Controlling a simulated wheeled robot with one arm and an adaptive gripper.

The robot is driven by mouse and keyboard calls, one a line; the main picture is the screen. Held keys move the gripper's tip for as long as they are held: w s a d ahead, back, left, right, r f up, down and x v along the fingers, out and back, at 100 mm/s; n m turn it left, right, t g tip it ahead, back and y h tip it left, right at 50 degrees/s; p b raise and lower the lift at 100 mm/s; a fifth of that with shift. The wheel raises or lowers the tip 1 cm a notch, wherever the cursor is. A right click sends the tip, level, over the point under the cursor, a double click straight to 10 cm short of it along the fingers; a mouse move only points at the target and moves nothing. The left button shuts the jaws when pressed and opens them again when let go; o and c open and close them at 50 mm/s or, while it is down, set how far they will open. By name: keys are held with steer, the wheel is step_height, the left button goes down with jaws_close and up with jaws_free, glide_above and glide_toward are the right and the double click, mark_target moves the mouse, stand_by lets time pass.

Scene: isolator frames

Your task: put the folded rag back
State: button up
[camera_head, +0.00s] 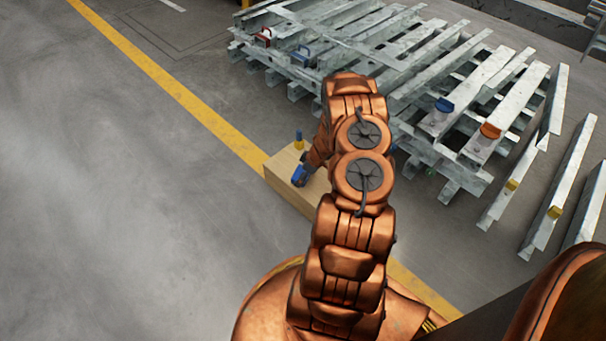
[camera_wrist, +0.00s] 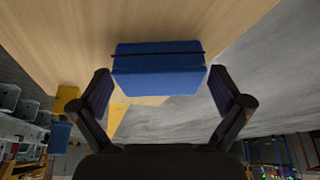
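The folded rag (camera_wrist: 158,72) is a blue block-shaped bundle with a dark band across it. In the wrist view it is at the upper middle, against a pale wooden surface (camera_wrist: 60,35) near its edge. My gripper (camera_wrist: 160,80) has one finger on each side of the rag, with a narrow gap showing at both sides, so it looks open around it. In the head view a small blue patch, probably the rag (camera_head: 298,170), shows at my gripper (camera_head: 299,181) over the wooden box (camera_head: 282,163). My arm hides part of the box.
A small blue-and-yellow item (camera_head: 298,140) stands at the back of the box. Grey steel frames (camera_head: 400,60) lie behind and to the right, with red, blue and orange pieces on them. A yellow floor line (camera_head: 170,82) runs past the box. The floor at left is clear.

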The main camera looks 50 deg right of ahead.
steer(key=shift+r, duration=0.1)
steer(key=p+v, duration=0.4)
steer(key=v, duration=0.8)
steer(key=w+d+r+m+h, duration=0.1)
steer(key=w+d+r+h, duration=0.2)
steer(key=r, duration=0.5)
steer(key=w+d+r+h, duration=0.2)
steer(key=w+r+h, duration=0.15)
steer(key=r, duration=0.45)
steer(key=s+a+r+m+g+h, duration=0.1)
steer(key=s+a+r+m, duration=0.15)
steer(key=r, duration=0.55)
steer(key=s+a+r+m+g+h, duration=0.1)
steer(key=a+r+h, duration=0.1)
steer(key=a+r, duration=0.35)
steer(key=s+a+r+g+y, duration=0.2)
steer(key=s+a, duration=0.8)
steer(key=a, duration=0.2)
steer(key=s+a+r+g+y, duration=0.2)
steer(key=s+a+r+y, duration=0.1)
steer(key=s+a, duration=0.7)
steer(key=s+a+r+g+y, duration=0.2)
steer(key=s+a+r+y, duration=0.1)
steer(key=s+a, duration=0.7)
steer(key=a, duration=0.4)
steer(key=shift+a, duration=0.4)
steer(key=shift+r+n, duration=0.15)
steer(key=shift+n, duration=0.1)
